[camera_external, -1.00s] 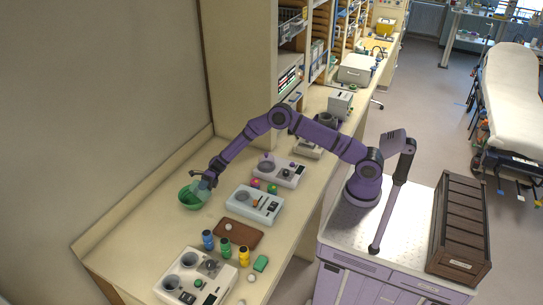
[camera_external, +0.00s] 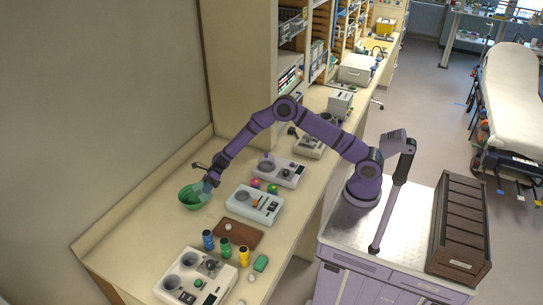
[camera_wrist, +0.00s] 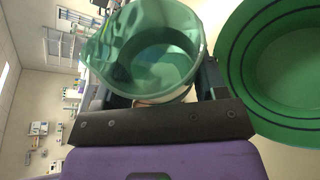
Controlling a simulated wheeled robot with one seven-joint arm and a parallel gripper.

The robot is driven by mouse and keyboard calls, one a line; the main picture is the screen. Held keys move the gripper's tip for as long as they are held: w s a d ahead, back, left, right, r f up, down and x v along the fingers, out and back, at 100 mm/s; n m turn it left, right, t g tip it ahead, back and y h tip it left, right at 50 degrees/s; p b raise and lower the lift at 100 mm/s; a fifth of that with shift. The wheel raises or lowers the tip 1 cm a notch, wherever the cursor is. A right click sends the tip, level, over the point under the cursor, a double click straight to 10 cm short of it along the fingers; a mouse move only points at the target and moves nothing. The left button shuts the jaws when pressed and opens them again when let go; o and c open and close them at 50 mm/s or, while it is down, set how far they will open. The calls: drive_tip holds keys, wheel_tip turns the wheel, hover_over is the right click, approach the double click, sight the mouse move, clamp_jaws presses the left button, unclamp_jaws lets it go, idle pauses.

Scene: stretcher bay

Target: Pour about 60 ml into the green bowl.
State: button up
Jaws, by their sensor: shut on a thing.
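The green bowl (camera_external: 187,200) stands on the counter near the wall, left of the devices. It also shows at the right of the wrist view (camera_wrist: 292,55), with dark rings on its inner wall. My gripper (camera_external: 206,175) is shut on a translucent green-tinted cup (camera_wrist: 155,50). The cup (camera_external: 205,189) is held at the bowl's right edge in the outside view, and it looks tilted. In the wrist view the cup's mouth is beside the bowl's rim. I cannot tell how much liquid is in the cup or bowl, and no stream is visible.
A white device (camera_external: 255,204) and a brown board (camera_external: 238,233) lie right of and in front of the bowl. Blue, green and yellow bottles stand by the board. A larger device (camera_external: 196,277) is at the front. Bare counter surrounds the bowl's left side.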

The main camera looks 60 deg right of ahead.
drive_tip(key=shift+f+n, duration=0.2)
drive_tip(key=shift+n, duration=0.1)
idle(0.8)
drive_tip(key=shift+s+a+f+n+t, duration=0.1)
drive_tip(key=shift+s+f+n+t, duration=0.1)
drive_tip(key=shift+n+t, duration=0.1)
drive_tip(key=shift+s+a+f+n+t+h, duration=0.15)
drive_tip(key=shift+s+f+n+t+h, duration=0.15)
drive_tip(key=shift+s+n, duration=0.25)
drive_tip(key=shift+s+a+f+n+t+h, duration=0.1)
drive_tip(key=shift+s+n+t+h, duration=0.1)
drive_tip(key=shift+s+n+t, duration=0.3)
drive_tip(key=shift+s+a+f+n+b, duration=0.1)
drive_tip(key=shift+s+f+n+b, duration=0.2)
drive_tip(key=shift+s+f+n, duration=0.3)
drive_tip(key=shift+s+a+f+n+t+h, duration=0.15)
drive_tip(key=shift+s+f+n+t+h, duration=0.2)
drive_tip(key=shift+n+t, duration=0.45)
